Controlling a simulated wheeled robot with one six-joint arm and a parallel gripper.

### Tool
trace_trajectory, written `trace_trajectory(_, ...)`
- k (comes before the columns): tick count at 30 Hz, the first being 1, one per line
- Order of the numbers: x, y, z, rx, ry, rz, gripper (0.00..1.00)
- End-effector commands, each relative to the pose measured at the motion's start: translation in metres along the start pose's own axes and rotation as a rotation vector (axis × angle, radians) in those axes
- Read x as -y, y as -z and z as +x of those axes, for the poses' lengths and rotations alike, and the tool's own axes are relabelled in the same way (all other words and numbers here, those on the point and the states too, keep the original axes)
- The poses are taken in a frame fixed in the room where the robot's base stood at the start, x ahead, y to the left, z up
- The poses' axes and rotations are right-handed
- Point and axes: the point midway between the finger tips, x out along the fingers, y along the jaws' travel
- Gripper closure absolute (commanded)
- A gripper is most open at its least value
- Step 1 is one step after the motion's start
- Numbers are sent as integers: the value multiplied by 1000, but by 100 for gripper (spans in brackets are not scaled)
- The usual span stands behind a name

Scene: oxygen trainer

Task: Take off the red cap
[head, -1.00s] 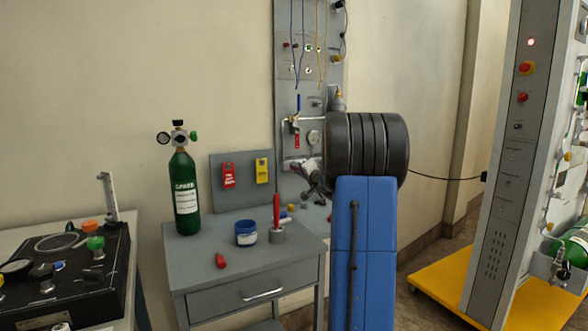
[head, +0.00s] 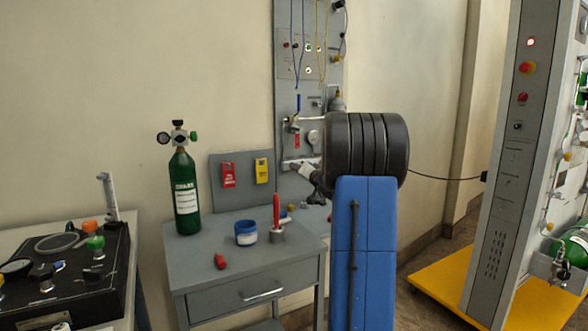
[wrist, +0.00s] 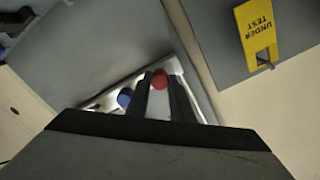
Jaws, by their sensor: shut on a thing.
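The red cap (wrist: 160,79) is a small round red piece between my fingertips in the wrist view, at the edge of a pale metal strip (wrist: 178,66). My gripper (wrist: 162,84) is shut on it, with one dark finger on each side. The fingers hide part of the cap, and I cannot tell whether it is still seated. In the head view my gripper (head: 302,169) is in front of the lower part of the grey wall panel (head: 287,120), and the cap cannot be made out there.
A blue cap (wrist: 125,97) sits close left of my fingers. The grey table (head: 195,260) holds a green cylinder (head: 186,190), a blue-and-white tub (head: 246,233), a red-handled tool (head: 277,212) and a red piece (head: 220,262). A yellow tag (wrist: 258,30) hangs at upper right.

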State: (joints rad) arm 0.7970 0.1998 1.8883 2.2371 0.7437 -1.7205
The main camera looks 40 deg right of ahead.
Motion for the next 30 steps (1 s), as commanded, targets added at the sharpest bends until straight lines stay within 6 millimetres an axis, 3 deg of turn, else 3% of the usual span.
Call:
trace_trajectory(3, -1, -2, 0, 2, -2, 2, 100)
trace_trajectory(4, -1, -2, 0, 2, -2, 2, 77)
trace_trajectory(6, -1, -2, 0, 2, -2, 2, 61)
trace_trajectory(17, 0, 0, -2, 0, -1, 2, 61)
trace_trajectory(30, 0, 0, -24, 0, 0, 16, 61)
